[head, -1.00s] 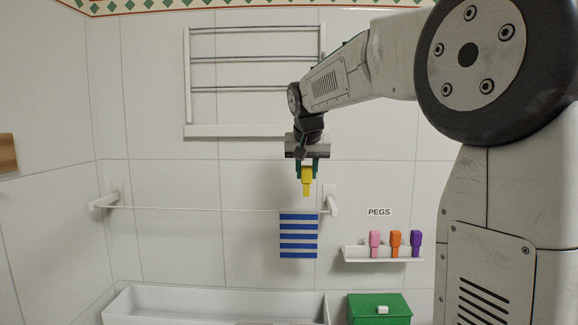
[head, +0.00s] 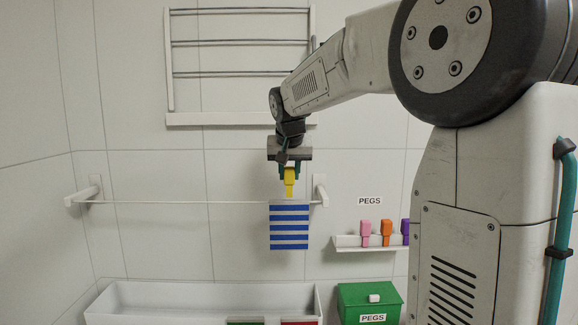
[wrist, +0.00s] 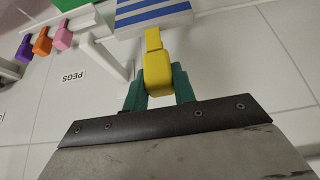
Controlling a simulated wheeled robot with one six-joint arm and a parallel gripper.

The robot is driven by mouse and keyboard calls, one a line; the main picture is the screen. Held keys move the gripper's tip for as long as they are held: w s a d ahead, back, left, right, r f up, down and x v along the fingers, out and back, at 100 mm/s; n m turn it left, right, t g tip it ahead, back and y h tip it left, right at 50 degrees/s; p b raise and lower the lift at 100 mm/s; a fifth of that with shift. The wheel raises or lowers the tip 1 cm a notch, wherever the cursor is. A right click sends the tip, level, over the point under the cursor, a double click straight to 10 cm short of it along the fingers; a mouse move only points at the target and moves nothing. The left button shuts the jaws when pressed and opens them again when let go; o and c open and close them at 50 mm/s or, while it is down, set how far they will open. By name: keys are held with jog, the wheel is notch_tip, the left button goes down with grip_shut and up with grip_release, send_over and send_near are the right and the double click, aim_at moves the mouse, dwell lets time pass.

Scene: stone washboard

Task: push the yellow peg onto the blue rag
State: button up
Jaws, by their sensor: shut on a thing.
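The yellow peg (head: 290,181) is held pointing down between the green fingers of my gripper (head: 289,172). The blue rag (head: 289,226), striped blue and white, hangs over the thin line right below the peg. In the head view the peg's lower tip is just above or at the rag's top edge; I cannot tell whether they touch. In the wrist view the yellow peg (wrist: 157,70) sits between the green fingertips (wrist: 158,88), its narrow end beside the edge of the striped rag (wrist: 150,14).
The line (head: 180,202) runs between two white wall brackets. A shelf (head: 355,243) at right holds pink, orange and purple pegs under a PEGS label. Below stand a white trough (head: 200,291) and a green PEGS box (head: 370,304). A white rack hangs on the wall above.

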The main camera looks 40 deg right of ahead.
jog(key=shift+f, duration=1.3)
jog(key=shift+s+a+f, duration=0.1)
jog(key=shift+f, duration=0.05)
jog(key=shift+c, duration=0.4)
jog(key=o, duration=1.1)
jog(key=shift+f, duration=0.1)
jog(key=v, duration=0.8)
jog(key=s+a+f+n+g+y, duration=0.1)
jog(key=s+a+f, duration=0.4)
jog(key=s, duration=0.5)
jog(key=s+a+f+n+g+y, duration=0.1)
jog(key=s+a+f+n, duration=0.2)
jog(key=s+a+f, duration=0.3)
jog(key=s+a+f+n+g+y, duration=0.1)
jog(key=s+a+f, duration=0.4)
jog(key=s, duration=1)
jog(key=shift+s+a+f+n+g, duration=0.3)
jog(key=shift+a+f+n+g, duration=0.1)
jog(key=shift+f+n, duration=0.5)
